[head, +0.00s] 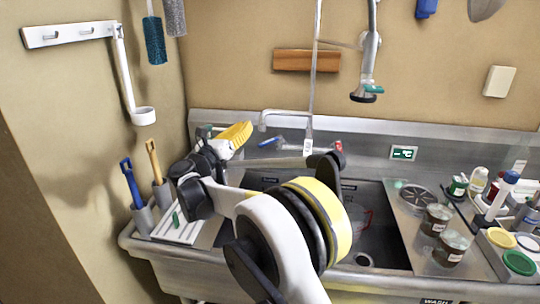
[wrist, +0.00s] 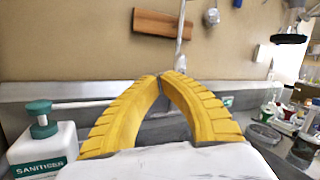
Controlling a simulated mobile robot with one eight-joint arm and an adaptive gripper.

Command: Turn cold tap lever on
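The sink tap (head: 285,115) rises at the back of the steel sink, with a blue lever (head: 272,142) on its left and a red lever (head: 338,146) on its right. The blue one looks like the cold tap lever. My gripper (head: 247,127) has yellow ribbed fingers and is to the left of the blue lever, apart from it in the picture. In the wrist view my gripper (wrist: 166,76) has its fingertips together with nothing visible between them. Neither lever can be made out in the wrist view.
A sanitiser bottle (wrist: 42,142) stands at the left in the wrist view. A spray hose (head: 370,60) hangs above the sink. Jars (head: 450,246) stand on the right drainboard. Brushes with blue (head: 131,180) and yellow handles stand at the left.

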